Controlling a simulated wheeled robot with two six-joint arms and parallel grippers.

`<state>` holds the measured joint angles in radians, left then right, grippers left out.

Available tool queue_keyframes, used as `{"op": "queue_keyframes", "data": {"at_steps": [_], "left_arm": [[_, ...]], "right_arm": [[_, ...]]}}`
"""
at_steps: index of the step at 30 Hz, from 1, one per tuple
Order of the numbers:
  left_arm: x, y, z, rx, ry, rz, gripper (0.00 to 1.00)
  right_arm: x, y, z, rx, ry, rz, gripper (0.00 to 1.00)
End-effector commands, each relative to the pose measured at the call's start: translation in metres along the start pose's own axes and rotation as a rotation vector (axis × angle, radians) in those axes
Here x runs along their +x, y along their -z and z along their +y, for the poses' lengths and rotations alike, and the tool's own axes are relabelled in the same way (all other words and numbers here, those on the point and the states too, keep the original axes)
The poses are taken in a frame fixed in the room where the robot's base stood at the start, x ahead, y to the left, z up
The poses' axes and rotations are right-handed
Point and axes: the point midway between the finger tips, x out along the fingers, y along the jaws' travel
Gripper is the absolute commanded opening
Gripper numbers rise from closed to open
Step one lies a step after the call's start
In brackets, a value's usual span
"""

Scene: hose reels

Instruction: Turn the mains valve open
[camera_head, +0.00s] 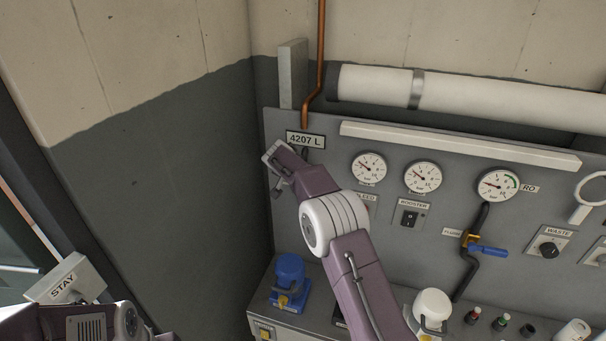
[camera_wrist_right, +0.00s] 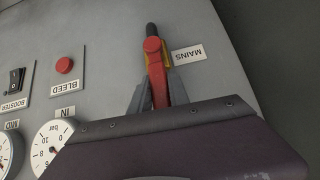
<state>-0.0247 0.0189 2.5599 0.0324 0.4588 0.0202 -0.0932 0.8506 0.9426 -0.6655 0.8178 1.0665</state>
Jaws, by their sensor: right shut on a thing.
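The mains valve shows in the right wrist view, with a red lever (camera_wrist_right: 156,75), a yellow-orange body behind it and a black pipe end (camera_wrist_right: 152,30). The lever looks roughly in line with that pipe in this view. A white MAINS label (camera_wrist_right: 187,54) is beside it. My right gripper (camera_wrist_right: 158,92) has its two grey fingers on either side of the lever and is shut on it. In the head view my right gripper (camera_head: 276,181) is at the panel's left edge, below the 4207 L plate (camera_head: 306,140), and the valve is hidden there. My left gripper is not in view.
The grey panel (camera_head: 375,140) carries gauges, a booster switch (camera_head: 410,218), a blue-handled valve (camera_head: 487,250) and a waste knob (camera_head: 547,250). A blue device (camera_head: 290,283) stands on the ledge below. A STAY sign (camera_head: 63,284) is at lower left.

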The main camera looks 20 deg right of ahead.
Motion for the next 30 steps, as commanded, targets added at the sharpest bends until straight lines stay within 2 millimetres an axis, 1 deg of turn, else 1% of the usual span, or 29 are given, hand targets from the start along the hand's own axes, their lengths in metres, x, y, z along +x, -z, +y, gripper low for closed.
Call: {"op": "queue_keyframes", "data": {"at_steps": [1,5,19,20,21,22,30], "left_arm": [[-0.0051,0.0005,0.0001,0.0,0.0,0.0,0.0],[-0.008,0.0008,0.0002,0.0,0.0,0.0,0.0],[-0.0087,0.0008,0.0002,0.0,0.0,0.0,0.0],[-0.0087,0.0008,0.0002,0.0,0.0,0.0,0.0],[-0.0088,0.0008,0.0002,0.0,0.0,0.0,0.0],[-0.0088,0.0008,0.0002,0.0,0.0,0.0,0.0],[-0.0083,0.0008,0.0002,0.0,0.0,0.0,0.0]], "right_arm": [[-0.0042,0.0038,-0.0036,-0.007,-0.001,0.005,0.0],[-0.004,0.0039,-0.0045,-0.024,-0.016,0.008,0.0],[-0.0044,0.0058,-0.0042,-0.033,-0.025,0.015,0.0],[-0.0045,0.006,-0.0042,-0.033,-0.024,0.015,0.24],[-0.0045,0.0059,-0.0043,-0.032,-0.024,0.015,0.35],[-0.0043,0.0057,-0.0042,-0.032,-0.024,0.014,0.44],[-0.0026,0.0031,-0.0032,-0.031,-0.028,0.008,0.44]]}}
